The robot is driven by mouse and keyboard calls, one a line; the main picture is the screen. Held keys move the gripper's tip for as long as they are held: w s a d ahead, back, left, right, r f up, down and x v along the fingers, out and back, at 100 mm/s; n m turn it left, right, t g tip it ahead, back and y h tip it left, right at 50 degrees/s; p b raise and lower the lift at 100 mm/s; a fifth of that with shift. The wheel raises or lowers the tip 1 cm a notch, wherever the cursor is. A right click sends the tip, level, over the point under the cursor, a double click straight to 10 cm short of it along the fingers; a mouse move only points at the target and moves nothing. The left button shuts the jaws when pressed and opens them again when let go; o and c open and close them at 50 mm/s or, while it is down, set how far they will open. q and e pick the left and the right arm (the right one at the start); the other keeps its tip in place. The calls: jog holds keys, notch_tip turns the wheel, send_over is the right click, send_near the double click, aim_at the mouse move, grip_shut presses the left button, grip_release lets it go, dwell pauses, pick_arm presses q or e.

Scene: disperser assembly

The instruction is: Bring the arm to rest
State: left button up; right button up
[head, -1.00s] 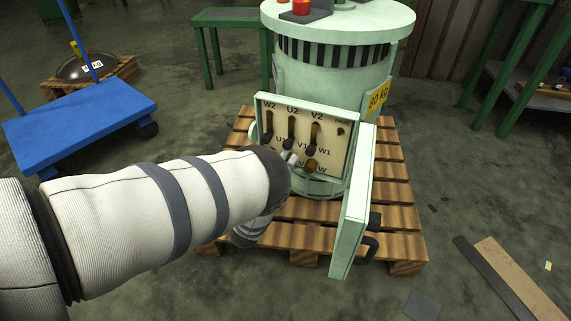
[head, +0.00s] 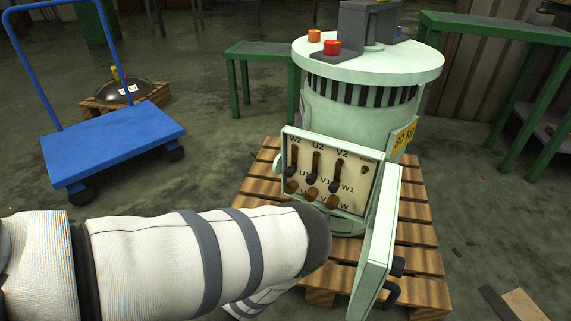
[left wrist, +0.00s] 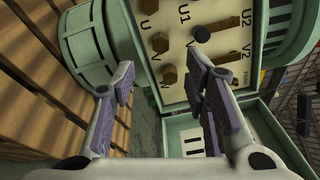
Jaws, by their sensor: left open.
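My left arm (head: 190,255) reaches in from the left in the head view, and its gripper is hidden behind the forearm. In the left wrist view my left gripper (left wrist: 160,88) is open and empty, its purple-padded fingers apart. It is in front of the terminal panel (left wrist: 200,90), with a gap between. The pale green machine (head: 350,110) stands upright on a wooden pallet (head: 425,265). Its terminal box (head: 375,155) is open, with brown posts and dark links at the labels W2, U2 and V2. The box's door (head: 378,245) hangs open to the right. My right gripper is not in view.
A blue cart (head: 115,140) stands at the left. A dark round part (head: 122,92) lies on a small pallet behind it. Green tables (head: 262,50) stand at the back and right. Flat pieces (head: 520,302) lie on the floor at lower right.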

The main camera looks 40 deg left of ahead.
pick_arm(q)
jog(key=shift+s+d, duration=0.1)
jog(key=shift+s, duration=0.2)
